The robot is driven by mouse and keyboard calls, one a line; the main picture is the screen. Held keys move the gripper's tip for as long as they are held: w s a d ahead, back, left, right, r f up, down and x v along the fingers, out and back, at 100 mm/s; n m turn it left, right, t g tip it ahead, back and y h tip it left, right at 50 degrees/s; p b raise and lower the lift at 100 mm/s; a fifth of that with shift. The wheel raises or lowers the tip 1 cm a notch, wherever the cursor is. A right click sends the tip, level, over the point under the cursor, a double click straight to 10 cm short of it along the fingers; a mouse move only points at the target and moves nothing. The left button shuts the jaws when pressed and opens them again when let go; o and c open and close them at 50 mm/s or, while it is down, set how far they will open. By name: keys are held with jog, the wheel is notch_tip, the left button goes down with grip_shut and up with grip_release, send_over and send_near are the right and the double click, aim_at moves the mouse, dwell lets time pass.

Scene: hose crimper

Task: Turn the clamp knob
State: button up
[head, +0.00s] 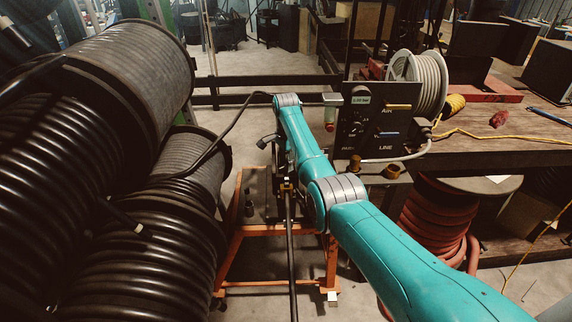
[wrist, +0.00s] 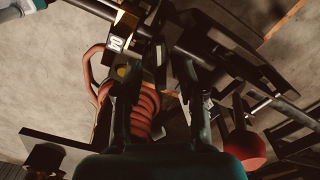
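The crimper (head: 286,188) is a dark machine with yellow parts on an orange stand, partly hidden by my teal arm. In the wrist view its dark bars and a yellow-edged block with white digits (wrist: 117,43) lie near my fingertips. A round red knob (wrist: 245,147) shows at the lower right there, beside my right finger. I cannot tell whether it is the clamp knob. My gripper (wrist: 157,72) has its two dark fingers apart, with nothing clearly held between them. Whether a fingertip touches the crimper is unclear. In the head view the gripper is mostly hidden behind the arm.
Large black hose reels (head: 110,80) fill the left. A long dark hose (head: 291,255) runs forward from the crimper. A red hose coil (head: 435,215) sits under the bench.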

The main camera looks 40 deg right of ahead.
notch_tip(320, 180, up, 11)
dwell(0.4)
dwell(0.4)
